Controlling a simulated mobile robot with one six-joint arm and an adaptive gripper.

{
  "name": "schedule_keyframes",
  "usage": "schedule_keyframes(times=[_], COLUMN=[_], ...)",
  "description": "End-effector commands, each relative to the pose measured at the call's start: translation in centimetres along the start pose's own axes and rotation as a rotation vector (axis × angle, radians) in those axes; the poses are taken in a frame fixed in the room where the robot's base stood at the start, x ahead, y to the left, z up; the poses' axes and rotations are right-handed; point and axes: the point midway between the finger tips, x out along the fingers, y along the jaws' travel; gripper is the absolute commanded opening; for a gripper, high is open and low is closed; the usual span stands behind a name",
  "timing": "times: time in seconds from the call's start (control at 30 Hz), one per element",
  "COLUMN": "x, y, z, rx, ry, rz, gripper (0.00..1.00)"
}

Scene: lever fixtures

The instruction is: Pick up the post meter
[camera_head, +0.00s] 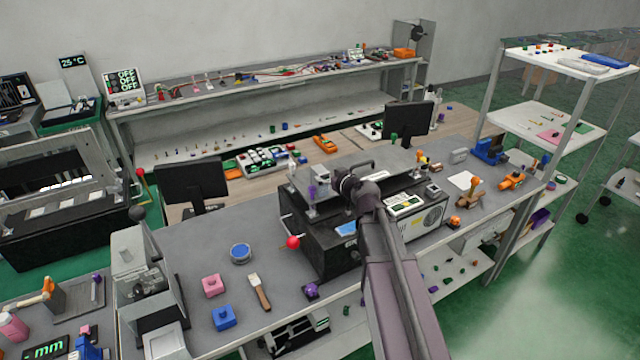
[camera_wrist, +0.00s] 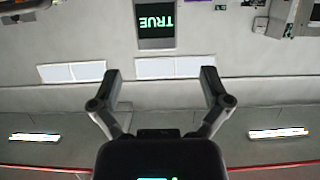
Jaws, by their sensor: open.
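I cannot tell for sure which thing is the post meter. One candidate is a small pale device with a green display (camera_head: 403,203) on the bench, right beside my arm in the head view. Another is a dark panel reading "mm" (camera_head: 48,348) at the bottom left. My gripper (camera_wrist: 160,85) is open in the wrist view, its two fingers wide apart with nothing between them. In the head view my arm covers part of the bench, and my fingers cannot be made out.
The grey bench (camera_head: 200,260) holds a black machine (camera_head: 320,240), a red-knobbed lever (camera_head: 293,242), a pink block (camera_head: 212,286), a blue block (camera_head: 223,317), a brush (camera_head: 259,291) and a round blue-topped dish (camera_head: 240,253). A white shelf rack (camera_head: 545,125) stands at right.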

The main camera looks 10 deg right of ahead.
Motion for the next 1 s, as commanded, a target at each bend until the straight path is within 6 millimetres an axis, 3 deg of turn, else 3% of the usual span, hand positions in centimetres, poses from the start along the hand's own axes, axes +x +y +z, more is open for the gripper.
schedule_keyframes(times=[0.2,0.77,1.0], x=[2.8,3.6,5.9], y=[0.0,0.0,0.2], z=[0.1,0.0,0.0], rx=[0.000,0.000,0.001], ry=[0.000,0.000,0.000], rz=[-0.002,-0.001,-0.001], gripper=[0.97,0.97,0.97])
